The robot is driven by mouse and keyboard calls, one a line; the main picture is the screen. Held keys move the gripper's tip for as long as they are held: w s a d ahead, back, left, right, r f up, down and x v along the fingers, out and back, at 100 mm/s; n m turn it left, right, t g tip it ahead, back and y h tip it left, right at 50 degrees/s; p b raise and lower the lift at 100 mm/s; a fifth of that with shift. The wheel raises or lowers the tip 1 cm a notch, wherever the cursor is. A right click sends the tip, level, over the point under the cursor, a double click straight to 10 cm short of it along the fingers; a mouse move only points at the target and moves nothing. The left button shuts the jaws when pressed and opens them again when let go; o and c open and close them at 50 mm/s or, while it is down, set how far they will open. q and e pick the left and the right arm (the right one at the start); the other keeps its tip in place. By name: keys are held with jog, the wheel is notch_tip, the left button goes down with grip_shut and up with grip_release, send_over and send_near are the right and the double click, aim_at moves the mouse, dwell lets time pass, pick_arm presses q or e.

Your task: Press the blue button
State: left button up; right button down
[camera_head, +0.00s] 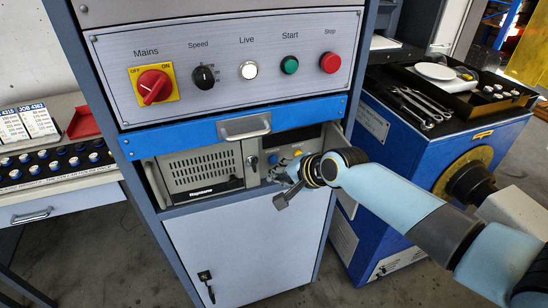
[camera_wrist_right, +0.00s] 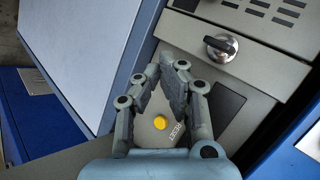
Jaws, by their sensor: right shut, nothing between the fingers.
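A small blue button (camera_head: 273,159) shows in the head view on the grey computer-like unit (camera_head: 205,170) in the cabinet's open bay, left of a yellow button (camera_head: 298,153). My right gripper (camera_head: 279,187) is in front of the unit's right part, just below the blue button. In the right wrist view its fingers (camera_wrist_right: 167,72) are shut with nothing between them. The yellow button (camera_wrist_right: 160,122) shows between the finger bases, beside a printed label. I cannot make out the blue button there; the fingers may hide it. Contact with the panel cannot be told. My left gripper is out of view.
Above the bay is a blue bar with a metal handle (camera_head: 244,127). Higher is a panel with a red Mains switch (camera_head: 154,87), a speed knob and a red Stop button (camera_head: 330,63). A black key switch (camera_wrist_right: 221,46) is near the fingers. A blue machine (camera_head: 405,150) stands right.

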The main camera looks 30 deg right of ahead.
jog(key=s+p, duration=0.1)
jog(key=s, duration=0.2)
jog(key=shift+s+a+p, duration=0.2)
jog(key=shift+a+p, duration=0.2)
dwell(0.4)
